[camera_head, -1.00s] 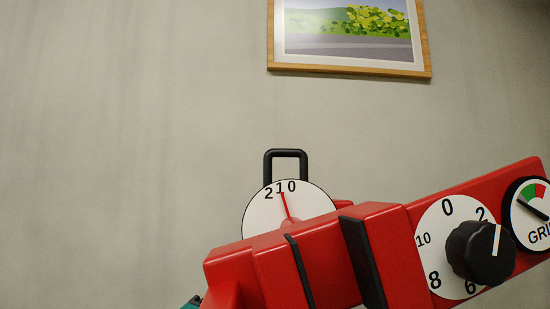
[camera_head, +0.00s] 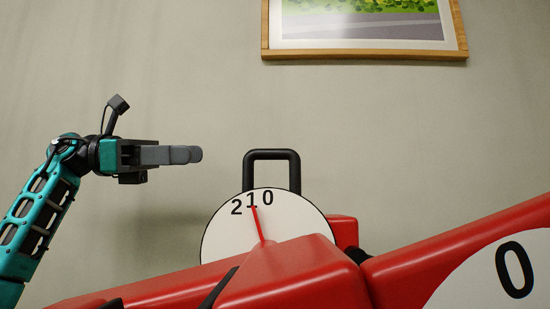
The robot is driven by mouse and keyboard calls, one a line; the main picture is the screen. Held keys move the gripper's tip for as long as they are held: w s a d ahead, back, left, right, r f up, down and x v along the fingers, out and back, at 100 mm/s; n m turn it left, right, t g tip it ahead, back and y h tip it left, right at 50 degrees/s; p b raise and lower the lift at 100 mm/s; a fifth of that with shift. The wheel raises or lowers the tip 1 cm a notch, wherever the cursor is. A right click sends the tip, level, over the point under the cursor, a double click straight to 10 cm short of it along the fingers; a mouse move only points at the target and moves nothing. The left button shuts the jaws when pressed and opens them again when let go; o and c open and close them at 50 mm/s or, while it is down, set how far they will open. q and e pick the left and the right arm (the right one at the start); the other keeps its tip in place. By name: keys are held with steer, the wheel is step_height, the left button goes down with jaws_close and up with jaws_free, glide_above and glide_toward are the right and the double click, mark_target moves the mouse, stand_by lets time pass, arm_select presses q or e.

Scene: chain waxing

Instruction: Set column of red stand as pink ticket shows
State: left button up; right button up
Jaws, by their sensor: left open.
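The red stand (camera_head: 295,275) fills the lower part of the view, close to the camera. On it is a white round dial (camera_head: 225,232) marked 2, 1, 0, with a red needle (camera_head: 258,225) pointing at about 1. A black loop handle (camera_head: 272,156) rises behind the dial. My left gripper (camera_head: 198,154) is at the left, pointing right, with its grey fingers seen edge-on. It is open and empty, apart from the handle, which is to its right. The pink ticket and my right gripper are not in view.
A larger white dial (camera_head: 480,285) with a 0 shows at the lower right, mostly cut off. A wood-framed picture (camera_head: 365,54) hangs on the plain wall. The space above the stand is clear.

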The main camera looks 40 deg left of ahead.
mark_target(257, 154)
arm_select(q)
steer(key=p+x, duration=0.1)
steer(key=x, duration=1.1)
steer(key=shift+d, duration=0.25)
steer(key=shift+c, duration=0.2)
jaws_close()
